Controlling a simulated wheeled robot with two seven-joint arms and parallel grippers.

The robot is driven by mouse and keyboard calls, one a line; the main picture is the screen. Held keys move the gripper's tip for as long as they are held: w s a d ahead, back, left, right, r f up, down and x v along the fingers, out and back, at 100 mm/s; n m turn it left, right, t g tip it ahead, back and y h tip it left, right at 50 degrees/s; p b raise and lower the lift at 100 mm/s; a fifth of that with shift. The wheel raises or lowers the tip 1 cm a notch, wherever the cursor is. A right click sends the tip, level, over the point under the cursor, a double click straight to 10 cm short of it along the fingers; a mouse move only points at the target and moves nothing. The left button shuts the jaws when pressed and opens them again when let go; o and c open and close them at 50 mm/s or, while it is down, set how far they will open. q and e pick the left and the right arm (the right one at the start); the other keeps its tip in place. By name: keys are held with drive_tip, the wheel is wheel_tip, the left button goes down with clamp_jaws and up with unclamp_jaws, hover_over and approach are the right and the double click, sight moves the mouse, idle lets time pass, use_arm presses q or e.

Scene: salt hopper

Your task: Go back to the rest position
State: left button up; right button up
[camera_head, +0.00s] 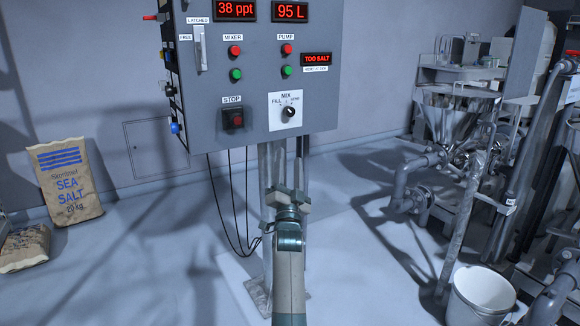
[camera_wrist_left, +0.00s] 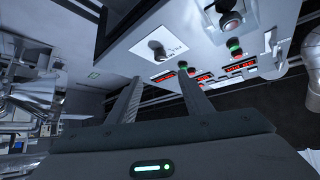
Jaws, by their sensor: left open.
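My left gripper (camera_head: 286,194) is low in the middle of the head view, just below the control box (camera_head: 335,90) and in front of its post. In the left wrist view my left gripper (camera_wrist_left: 162,88) has its two fingers spread apart with nothing between them. The box's underside and front appear beyond the fingers, with the MIX knob (camera_wrist_left: 157,48) and the STOP switch (camera_wrist_left: 230,20). The fingers look apart from the box, though the exact gap is hard to judge. My right gripper is in neither view.
The box's displays read 38 ppt (camera_head: 236,9) and 95 L (camera_head: 290,12), and a TOO SALT sign (camera_head: 317,59) is lit. A sea salt sack (camera_head: 68,185) stands left. Pipework (camera_head: 410,180) and a white bucket (camera_head: 480,297) stand right. Dark cables hang under the box.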

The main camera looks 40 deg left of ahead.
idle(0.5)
